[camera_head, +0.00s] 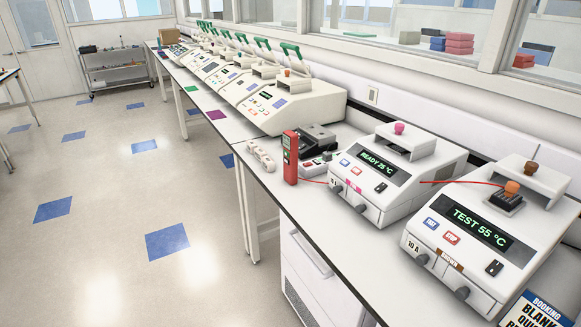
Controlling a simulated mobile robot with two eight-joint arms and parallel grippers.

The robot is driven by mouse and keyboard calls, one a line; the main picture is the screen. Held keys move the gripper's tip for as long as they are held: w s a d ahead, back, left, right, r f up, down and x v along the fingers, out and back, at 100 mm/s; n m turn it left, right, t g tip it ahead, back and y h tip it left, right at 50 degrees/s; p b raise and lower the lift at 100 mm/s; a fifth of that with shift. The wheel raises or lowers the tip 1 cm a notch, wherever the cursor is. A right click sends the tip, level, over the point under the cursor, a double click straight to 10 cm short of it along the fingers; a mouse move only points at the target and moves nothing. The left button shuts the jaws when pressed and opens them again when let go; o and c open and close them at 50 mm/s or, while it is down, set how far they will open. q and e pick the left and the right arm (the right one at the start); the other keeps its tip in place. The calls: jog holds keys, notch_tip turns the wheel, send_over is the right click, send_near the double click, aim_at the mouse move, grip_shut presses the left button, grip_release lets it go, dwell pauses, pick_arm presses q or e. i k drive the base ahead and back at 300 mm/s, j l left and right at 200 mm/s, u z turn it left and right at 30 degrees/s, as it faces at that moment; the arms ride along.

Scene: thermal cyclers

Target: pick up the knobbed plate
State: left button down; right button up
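A small dark plate (503,203) with an orange knob (512,187) on it sits on top of the right-hand cycler (474,239), whose display reads "TEST 55 °C". A raised white lid or shelf (545,181) with a brown knob stands just behind it. Neither of my grippers shows in the head view.
A red handheld device (290,157) stands upright on the bench (277,187), near a white object (261,157) and a black device (311,139). Several cyclers with green-edged lids line the wall. A booking sign (537,312) is at the lower right. The floor at left is clear.

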aim_at(507, 199)
jog(key=z, duration=1.5)
